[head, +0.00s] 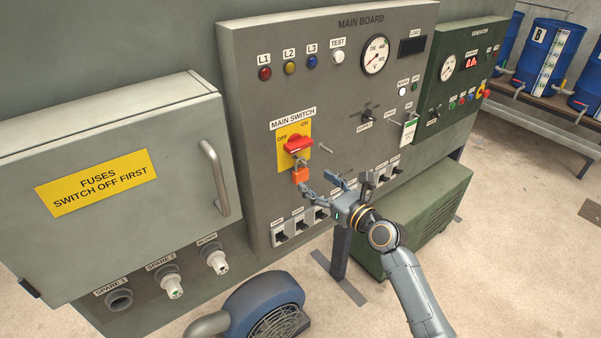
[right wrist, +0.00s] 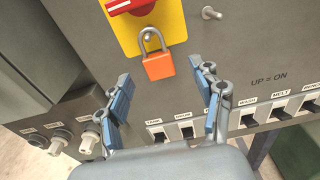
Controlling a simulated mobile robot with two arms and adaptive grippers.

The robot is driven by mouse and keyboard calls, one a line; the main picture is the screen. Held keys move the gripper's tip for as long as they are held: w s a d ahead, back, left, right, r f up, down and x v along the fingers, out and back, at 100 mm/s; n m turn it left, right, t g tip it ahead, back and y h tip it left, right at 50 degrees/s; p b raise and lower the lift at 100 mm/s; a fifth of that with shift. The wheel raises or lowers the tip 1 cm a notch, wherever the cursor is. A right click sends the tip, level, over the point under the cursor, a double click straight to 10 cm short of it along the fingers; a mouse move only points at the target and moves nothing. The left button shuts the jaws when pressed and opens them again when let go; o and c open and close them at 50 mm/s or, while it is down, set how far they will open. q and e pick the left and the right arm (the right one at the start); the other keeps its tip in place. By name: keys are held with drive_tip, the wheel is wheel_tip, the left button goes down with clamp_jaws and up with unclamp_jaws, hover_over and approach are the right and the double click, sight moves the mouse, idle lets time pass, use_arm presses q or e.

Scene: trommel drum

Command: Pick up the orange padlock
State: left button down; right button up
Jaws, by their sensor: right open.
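The orange padlock (head: 300,174) hangs by its grey shackle below the red main switch handle (head: 297,143) on a yellow plate of the main board. In the right wrist view the padlock (right wrist: 158,66) hangs upright, with its shackle around or through a small fitting on the yellow plate; I cannot tell exactly how it is hooked. My right gripper (head: 323,184) is open, just right of and below the padlock in the head view. In the right wrist view the padlock shows beyond and between the spread fingers (right wrist: 162,92), not touching them. My left gripper is not in view.
A bare metal peg (head: 325,148) sticks out right of the yellow plate. A row of black breaker switches (head: 281,238) runs below the padlock. The fuse cabinet (head: 110,190) with its handle (head: 214,178) juts out at the left. A blue motor (head: 263,305) stands below.

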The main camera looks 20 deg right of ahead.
sight(303, 173)
drive_tip(key=shift+w+a, duration=0.3)
drive_tip(key=shift+w, duration=0.2)
drive_tip(key=x, duration=0.4)
drive_tip(key=shift+w+a+f, duration=0.1)
drive_tip(key=shift+a+f, duration=0.05)
drive_tip(key=shift+a, duration=0.05)
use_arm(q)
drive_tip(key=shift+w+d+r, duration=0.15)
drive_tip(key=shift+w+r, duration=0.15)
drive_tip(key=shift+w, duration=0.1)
use_arm(e)
drive_tip(key=shift+c, duration=0.2)
drive_tip(key=c, duration=1.3)
use_arm(q)
drive_tip(key=shift+p, duration=0.3)
